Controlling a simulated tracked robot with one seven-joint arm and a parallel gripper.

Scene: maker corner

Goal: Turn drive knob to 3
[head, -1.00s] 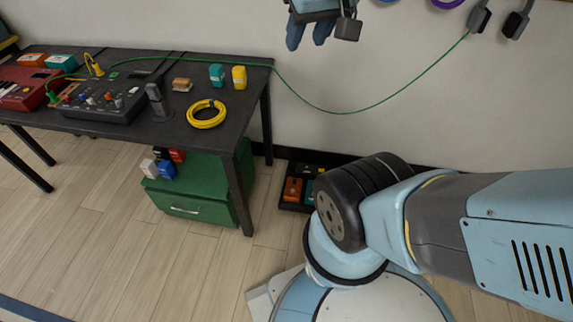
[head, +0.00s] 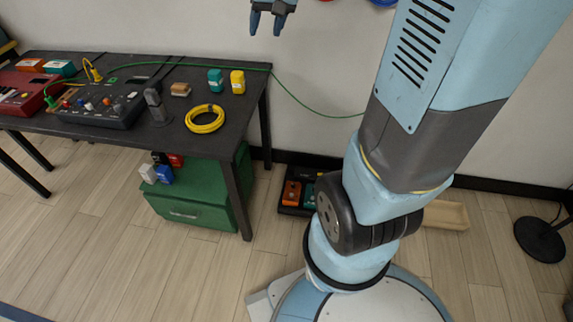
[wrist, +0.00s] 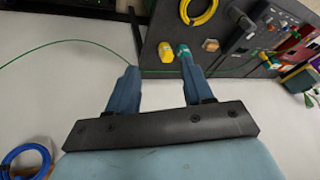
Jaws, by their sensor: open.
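I cannot tell which control is the drive knob. A dark panel (head: 117,112) with several small coloured knobs lies on the black table, and it also shows at the upper right of the wrist view (wrist: 243,36). Its markings are too small to read.
A green cabinet (head: 195,199) stands below. A pedal board (head: 297,212) and a tan tray (head: 446,222) lie on the floor.

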